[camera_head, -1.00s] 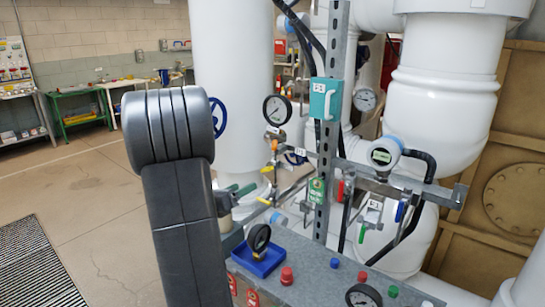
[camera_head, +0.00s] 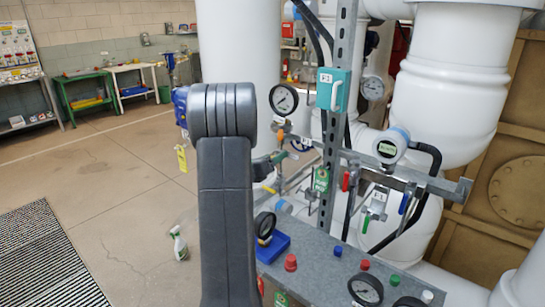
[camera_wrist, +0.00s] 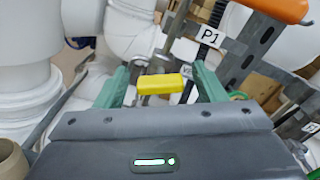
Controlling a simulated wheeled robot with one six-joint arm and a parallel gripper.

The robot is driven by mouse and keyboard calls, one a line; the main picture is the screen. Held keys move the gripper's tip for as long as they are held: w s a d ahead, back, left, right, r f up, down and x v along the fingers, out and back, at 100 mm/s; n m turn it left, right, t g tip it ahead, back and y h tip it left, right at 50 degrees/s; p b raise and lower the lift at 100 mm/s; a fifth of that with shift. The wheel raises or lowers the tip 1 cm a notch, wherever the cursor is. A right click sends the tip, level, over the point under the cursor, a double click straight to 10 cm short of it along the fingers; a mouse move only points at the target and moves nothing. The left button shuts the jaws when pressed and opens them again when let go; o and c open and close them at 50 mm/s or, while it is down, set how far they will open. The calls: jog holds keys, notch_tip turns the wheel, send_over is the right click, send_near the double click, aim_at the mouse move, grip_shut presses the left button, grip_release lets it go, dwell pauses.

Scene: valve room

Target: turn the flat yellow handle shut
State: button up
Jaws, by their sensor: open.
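The flat yellow handle (camera_wrist: 160,84) is in the middle of the wrist view, between the two green fingers of my gripper (camera_wrist: 159,72). A gap shows at each side of it, and the jaws are open and not clamped on it. In the head view my gripper (camera_head: 281,158) is beside the pipework left of the slotted metal post, partly hidden behind my arm. A small yellow piece (camera_head: 268,189) shows just below it; I cannot tell whether it is the same handle.
An orange handle (camera_wrist: 275,10) is close at the upper right in the wrist view, near a P1 label (camera_wrist: 209,37). A pressure gauge (camera_head: 283,98) and a teal box (camera_head: 333,89) are above. A grey panel (camera_head: 325,262) with buttons is below. Open floor lies left.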

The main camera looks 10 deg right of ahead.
jog(key=shift+w+d, duration=0.15)
jog(key=c, duration=1)
jog(key=m+b, duration=0.1)
jog(key=b, duration=0.1)
jog(key=shift+f+b, duration=0.25)
jog(key=shift+b, duration=0.15)
jog(key=m+b, duration=0.2)
jog(key=b, duration=0.2)
jog(key=m+b, duration=0.1)
jog(key=b, duration=0.2)
jog(key=shift+m, duration=0.4)
jog(key=shift+r+m+b, duration=0.2)
jog(key=shift+m+b, duration=0.1)
jog(key=shift+b, duration=0.1)
jog(key=shift+r, duration=0.1)
